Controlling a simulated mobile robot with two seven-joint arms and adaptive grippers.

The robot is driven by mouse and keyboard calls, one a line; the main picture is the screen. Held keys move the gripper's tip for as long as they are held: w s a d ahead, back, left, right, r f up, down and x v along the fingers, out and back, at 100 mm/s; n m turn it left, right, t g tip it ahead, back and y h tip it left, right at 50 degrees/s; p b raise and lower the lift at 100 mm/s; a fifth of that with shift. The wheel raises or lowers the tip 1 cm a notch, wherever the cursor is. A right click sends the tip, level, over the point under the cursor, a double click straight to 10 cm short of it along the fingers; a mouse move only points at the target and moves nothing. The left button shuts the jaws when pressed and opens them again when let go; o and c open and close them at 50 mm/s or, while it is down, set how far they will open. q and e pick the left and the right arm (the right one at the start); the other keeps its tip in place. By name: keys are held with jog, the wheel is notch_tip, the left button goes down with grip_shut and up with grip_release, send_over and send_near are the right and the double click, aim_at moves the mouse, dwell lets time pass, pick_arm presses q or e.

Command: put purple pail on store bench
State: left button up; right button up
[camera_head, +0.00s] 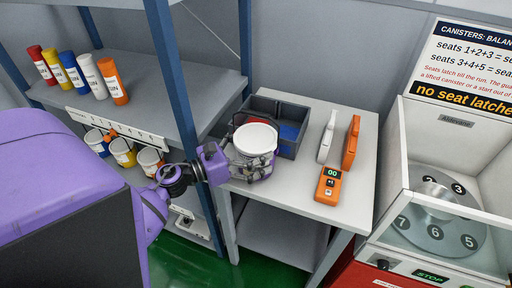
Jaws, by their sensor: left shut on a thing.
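My left arm comes in from the left, and its gripper (262,160) is shut on a pail (254,138) with a round white top and a thin dark handle. Purple shows around the pail's lower part, partly hidden by the fingers. The pail appears upright. It is in front of a dark grey crate, over the left part of a light grey bench (343,205). I cannot tell whether its base touches the bench. No label on the bench shows whether it is the store bench. My right gripper is not in view.
The dark grey crate (290,149) holds something blue. A blue-posted shelf (150,88) with several coloured canisters stands left. A white machine (450,150) stands right.

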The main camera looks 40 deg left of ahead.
pick_arm(q)
jog(key=shift+r, duration=0.25)
jog(key=shift+f, duration=0.25)
jog(key=o, duration=1.7)
jog(key=shift+f, duration=0.1)
jog(key=shift+o, duration=0.6)
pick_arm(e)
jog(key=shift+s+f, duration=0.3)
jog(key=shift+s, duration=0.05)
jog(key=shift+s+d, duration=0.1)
